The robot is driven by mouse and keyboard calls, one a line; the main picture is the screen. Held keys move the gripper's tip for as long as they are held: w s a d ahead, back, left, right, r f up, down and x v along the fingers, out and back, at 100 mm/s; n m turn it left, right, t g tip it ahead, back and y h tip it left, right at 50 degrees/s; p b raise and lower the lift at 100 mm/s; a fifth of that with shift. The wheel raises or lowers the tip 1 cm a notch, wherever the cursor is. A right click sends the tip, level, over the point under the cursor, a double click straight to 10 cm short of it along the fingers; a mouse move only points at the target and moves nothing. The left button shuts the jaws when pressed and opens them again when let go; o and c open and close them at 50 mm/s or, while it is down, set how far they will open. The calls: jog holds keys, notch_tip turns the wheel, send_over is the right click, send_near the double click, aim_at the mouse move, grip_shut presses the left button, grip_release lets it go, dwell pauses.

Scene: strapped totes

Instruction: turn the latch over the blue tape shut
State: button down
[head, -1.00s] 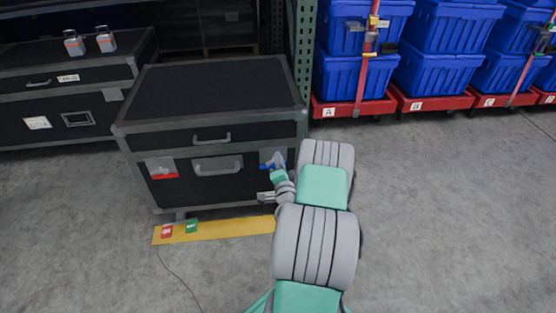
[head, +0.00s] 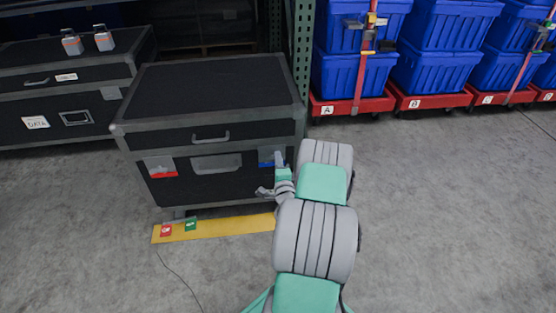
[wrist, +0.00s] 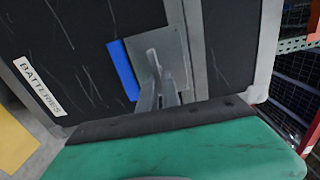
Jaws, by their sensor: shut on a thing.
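The black case (head: 205,90) stands on the floor with grey metal edges. On its front right is a latch with a grey metal plate (wrist: 176,58), beside a strip of blue tape (wrist: 124,70); the tape also shows in the head view (head: 266,164). My gripper (wrist: 158,92) is at this latch, its fingers shut on the grey latch handle (wrist: 152,57). The handle's tip sticks out past the fingers. In the head view my gripper (head: 281,168) covers part of the latch.
A second latch with red tape (head: 164,175) is at the case's front left. A yellow floor strip (head: 240,225) carries a red and a green tag. Blue totes (head: 352,75) on red dollies stand at the back right. Floor right of my arm is clear.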

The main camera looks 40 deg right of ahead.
jog(key=c, duration=1.6)
grip_release()
jog(key=shift+o, duration=0.2)
jog(key=shift+s, duration=0.1)
jog(key=v, duration=0.7)
jog(key=shift+s+a, duration=0.25)
jog(key=shift+a, duration=0.05)
